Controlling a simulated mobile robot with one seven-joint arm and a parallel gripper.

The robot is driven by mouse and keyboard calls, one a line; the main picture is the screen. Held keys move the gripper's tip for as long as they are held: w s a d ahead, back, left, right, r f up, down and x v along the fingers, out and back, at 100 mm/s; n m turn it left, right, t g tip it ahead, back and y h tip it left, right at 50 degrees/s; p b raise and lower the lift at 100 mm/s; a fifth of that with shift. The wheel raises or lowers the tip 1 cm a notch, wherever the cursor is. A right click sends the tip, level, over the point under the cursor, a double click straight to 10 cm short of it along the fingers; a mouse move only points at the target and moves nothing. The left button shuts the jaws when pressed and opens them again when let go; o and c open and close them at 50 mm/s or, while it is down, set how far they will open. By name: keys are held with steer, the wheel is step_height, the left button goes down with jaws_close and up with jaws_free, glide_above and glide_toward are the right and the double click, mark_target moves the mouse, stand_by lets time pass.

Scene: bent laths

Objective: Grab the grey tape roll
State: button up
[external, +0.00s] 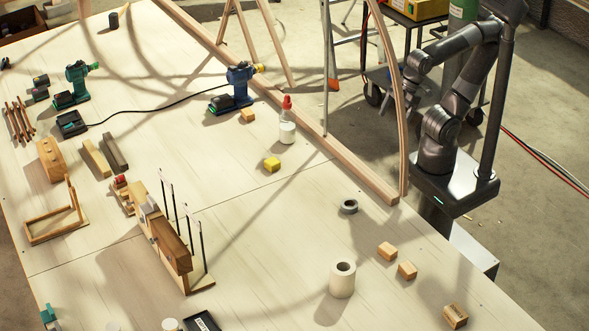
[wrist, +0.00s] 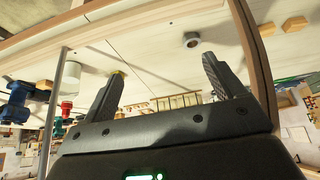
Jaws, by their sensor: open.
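The grey tape roll (external: 349,209) lies flat on the pale worktop, near its right side, close to the lower end of a long lath. In the wrist view the tape roll (wrist: 191,44) shows beyond the fingertips, nearer the right finger. My gripper (wrist: 163,66) is open, with nothing between its two dark fingers. It is apart from the roll.
A bent lath (external: 391,70) rises between my arm and the worktop. A long straight lath (external: 300,118) runs along the edge. A larger white roll (external: 342,283) stands in front of the tape roll, with wooden blocks (external: 387,251) to its right. A yellow block (external: 271,164) and white bottle (external: 287,132) stand farther back.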

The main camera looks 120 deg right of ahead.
steer(key=shift+c, duration=1.1)
steer(key=shift+w, duration=0.15)
steer(key=w+f+m+g, duration=0.1)
steer(key=w+f+m, duration=0.15)
steer(key=w, duration=0.65)
steer(key=n+g, duration=0.3)
steer(key=n, duration=0.3)
glide_above(350, 204)
steer(key=d, duration=0.2)
steer(key=shift+y, duration=0.3)
steer(key=f, duration=1.3)
steer(key=shift+s+a, duration=0.2)
steer(key=shift+s, duration=0.15)
steer(key=shift+a+f+n, duration=0.2)
steer(key=shift+a+n, duration=0.25)
steer(key=shift+a, duration=0.05)
steer(key=shift+w+a+f, duration=0.1)
steer(key=shift+w+f, duration=0.05)
steer(key=shift+f, duration=1.1)
steer(key=shift+w+a+f, duration=0.1)
steer(key=shift+f, duration=1.1)
